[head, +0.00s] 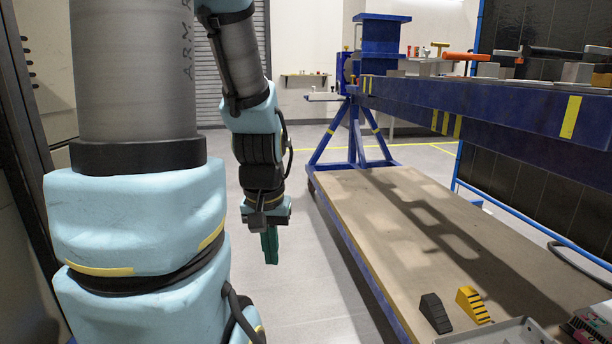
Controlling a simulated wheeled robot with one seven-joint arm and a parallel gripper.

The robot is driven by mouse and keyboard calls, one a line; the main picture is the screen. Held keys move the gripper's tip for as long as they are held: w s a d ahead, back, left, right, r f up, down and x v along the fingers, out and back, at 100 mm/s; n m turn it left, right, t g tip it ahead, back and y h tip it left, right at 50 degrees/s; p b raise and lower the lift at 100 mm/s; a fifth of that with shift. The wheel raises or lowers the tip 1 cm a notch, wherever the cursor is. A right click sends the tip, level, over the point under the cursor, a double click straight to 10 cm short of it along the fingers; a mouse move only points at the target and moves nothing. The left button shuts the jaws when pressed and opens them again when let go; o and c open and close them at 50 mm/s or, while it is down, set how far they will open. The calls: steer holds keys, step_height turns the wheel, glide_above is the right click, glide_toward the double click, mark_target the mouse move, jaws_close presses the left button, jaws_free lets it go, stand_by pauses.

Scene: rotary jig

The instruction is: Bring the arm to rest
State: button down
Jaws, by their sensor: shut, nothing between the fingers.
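My gripper (270,246) hangs at the end of my arm near the middle of the head view, with its green fingers pointing down and together. It is shut and holds nothing. It is over the open grey floor, to the left of the rotary jig's wooden base board (400,230), and apparently apart from it. My arm's light blue and grey links fill the left side of the view.
The blue jig beam (480,100) runs along the right, with tools and clamps on top. A black wedge (435,313) and a yellow wedge (473,304) sit on the board's near end. A dark frame (22,150) stands at far left. The grey floor (310,270) is clear.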

step_height(320, 180, up, 25)
steer(key=p, duration=2.2)
steer(key=shift+p, duration=0.3)
